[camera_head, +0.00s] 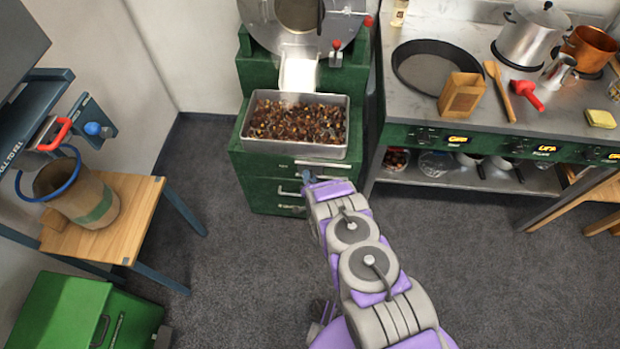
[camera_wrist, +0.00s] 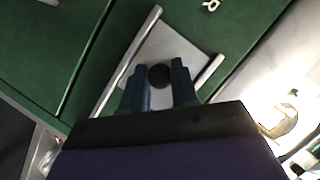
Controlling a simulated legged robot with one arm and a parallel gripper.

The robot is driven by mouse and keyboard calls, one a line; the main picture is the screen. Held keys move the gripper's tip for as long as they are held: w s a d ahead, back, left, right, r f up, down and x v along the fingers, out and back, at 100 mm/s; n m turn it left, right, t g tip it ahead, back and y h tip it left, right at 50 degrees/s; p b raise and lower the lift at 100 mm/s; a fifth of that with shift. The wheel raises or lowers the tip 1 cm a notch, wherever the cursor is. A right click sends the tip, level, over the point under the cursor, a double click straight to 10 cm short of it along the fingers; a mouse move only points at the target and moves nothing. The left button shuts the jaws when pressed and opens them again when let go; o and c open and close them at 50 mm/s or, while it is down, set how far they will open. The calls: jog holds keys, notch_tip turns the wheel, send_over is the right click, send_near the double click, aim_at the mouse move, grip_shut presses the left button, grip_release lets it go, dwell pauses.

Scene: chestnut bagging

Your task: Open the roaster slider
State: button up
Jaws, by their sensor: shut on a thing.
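The roaster slider (camera_wrist: 185,55) is a pale grey plate between two metal rails on a green panel in the wrist view. A dark round knob (camera_wrist: 160,75) stands out from it. My gripper (camera_wrist: 160,92) has its two blue fingers on either side of this knob and is shut on it. In the head view my gripper (camera_head: 307,178) is at the front of the green roaster base (camera_head: 262,190), below the metal tray. The slider and knob cannot be made out there.
A metal tray (camera_head: 330,152) full of chestnuts sits on the base, under a chute (camera_head: 298,75). A counter (camera_head: 420,110) with pots stands at right. A wooden table (camera_head: 140,200) with a sack (camera_head: 90,205) stands at left. The floor between is clear.

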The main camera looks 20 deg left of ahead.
grip_shut()
jog(key=d+p, duration=0.1)
jog(key=d, duration=0.1)
jog(key=w+d, duration=0.1)
jog(key=d, duration=0.2)
jog(key=w+d+p, duration=0.1)
jog(key=d, duration=0.2)
jog(key=shift+d+p, duration=0.2)
jog(key=shift+p, duration=0.15)
jog(key=o, duration=0.6)
grip_release()
jog(key=shift+s, duration=0.1)
jog(key=p+v, duration=0.3)
jog(key=v, duration=1.4)
jog(key=shift+s+p, duration=0.1)
jog(key=shift+p, duration=0.3)
